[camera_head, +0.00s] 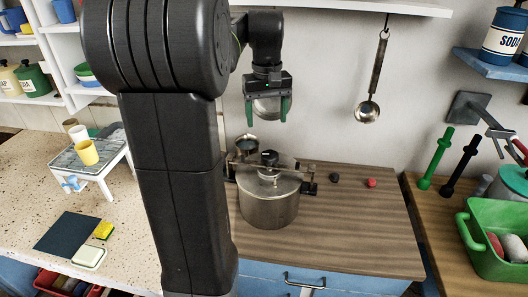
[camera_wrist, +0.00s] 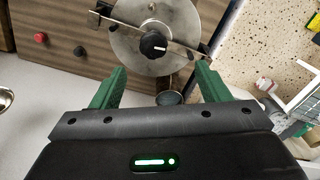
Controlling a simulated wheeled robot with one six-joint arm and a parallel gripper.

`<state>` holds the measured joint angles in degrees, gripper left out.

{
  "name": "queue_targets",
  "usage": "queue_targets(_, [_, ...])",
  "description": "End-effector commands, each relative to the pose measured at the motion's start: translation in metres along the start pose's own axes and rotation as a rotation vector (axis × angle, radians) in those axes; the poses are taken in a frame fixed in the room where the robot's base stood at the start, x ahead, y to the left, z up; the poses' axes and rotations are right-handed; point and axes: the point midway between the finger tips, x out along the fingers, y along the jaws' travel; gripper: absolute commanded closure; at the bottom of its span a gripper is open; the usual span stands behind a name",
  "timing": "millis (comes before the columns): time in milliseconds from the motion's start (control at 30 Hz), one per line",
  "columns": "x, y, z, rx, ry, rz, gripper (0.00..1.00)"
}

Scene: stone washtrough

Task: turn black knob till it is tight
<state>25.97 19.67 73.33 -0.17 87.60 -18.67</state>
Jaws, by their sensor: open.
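The black knob (camera_head: 269,158) sits on top of the steel pot (camera_head: 268,207), over a metal bar that crosses the lid. In the wrist view the black knob (camera_wrist: 153,45) has a white mark on it, and the bar runs slantwise across the round lid (camera_wrist: 183,20). My gripper (camera_head: 267,120) has green fingers and is open and empty. It hangs above the pot, apart from the knob. In the wrist view my gripper (camera_wrist: 161,69) has its fingertips spread wide, with the knob beyond them, roughly between their lines.
A small round metal cup (camera_head: 247,143) is by the pot's back left. A small black knob (camera_head: 334,177) and a red knob (camera_head: 371,183) are on the wooden top (camera_head: 350,225) to the right. A ladle (camera_head: 368,108) hangs on the wall. The wooden top's front right is clear.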

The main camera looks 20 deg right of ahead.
Motion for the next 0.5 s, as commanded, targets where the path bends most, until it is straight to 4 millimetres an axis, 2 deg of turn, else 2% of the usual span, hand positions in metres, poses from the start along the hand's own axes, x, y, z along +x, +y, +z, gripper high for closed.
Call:
queue_targets(100, [-0.007,0.013,-0.006,0.01,0.009,0.0,0.31])
queue_targets(233, [-0.004,0.015,-0.007,0.011,0.009,0.0,0.31])
queue_targets(367, [0.015,0.015,-0.007,0.01,0.007,-0.001,0.31])
queue_targets(500, [0.044,0.014,-0.007,0.01,0.006,-0.001,0.31])
